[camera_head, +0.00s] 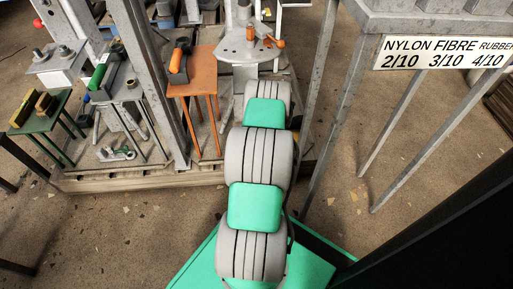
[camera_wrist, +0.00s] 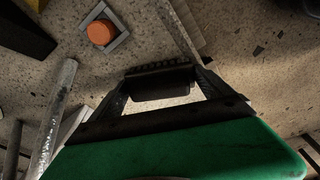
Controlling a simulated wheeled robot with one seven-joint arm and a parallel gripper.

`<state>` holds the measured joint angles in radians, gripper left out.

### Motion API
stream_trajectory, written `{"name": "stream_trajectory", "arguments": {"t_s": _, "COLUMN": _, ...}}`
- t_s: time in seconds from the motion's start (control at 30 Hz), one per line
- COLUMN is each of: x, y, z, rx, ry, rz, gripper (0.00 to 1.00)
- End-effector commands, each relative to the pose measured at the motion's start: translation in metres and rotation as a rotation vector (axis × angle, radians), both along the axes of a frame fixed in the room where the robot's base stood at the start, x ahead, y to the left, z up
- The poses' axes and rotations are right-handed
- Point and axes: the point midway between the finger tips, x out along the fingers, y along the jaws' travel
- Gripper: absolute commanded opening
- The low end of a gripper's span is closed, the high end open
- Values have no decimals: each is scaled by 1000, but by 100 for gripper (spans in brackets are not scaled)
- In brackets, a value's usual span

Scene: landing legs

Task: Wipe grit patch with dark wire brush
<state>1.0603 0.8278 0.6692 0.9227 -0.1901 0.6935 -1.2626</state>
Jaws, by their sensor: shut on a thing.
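My gripper (camera_wrist: 165,84) is in the wrist view, its two dark fingers shut on a dark brush (camera_wrist: 160,90). The brush shows as a short black bar with a ridged dark strip along its far edge. Speckled ground lies beyond it; I cannot tell whether the brush touches anything. In the head view my arm reaches away up the middle, and it hides my gripper and the held brush. I cannot pick out the grit patch for certain in either view.
A grey stand holds a green-handled tool (camera_head: 101,77), and a green stand (camera_head: 45,123) holds brass-coloured brushes. A grey labelled frame (camera_head: 440,25) stands at right. An orange cap (camera_wrist: 101,32) shows in the wrist view.

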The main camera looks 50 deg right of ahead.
Motion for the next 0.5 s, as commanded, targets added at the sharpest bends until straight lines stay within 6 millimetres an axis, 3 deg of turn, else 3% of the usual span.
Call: {"name": "stream_trajectory", "arguments": {"t_s": 0.5, "x": 28, "y": -31, "z": 1, "rx": -5, "ry": -5, "rz": 2, "gripper": 26}}
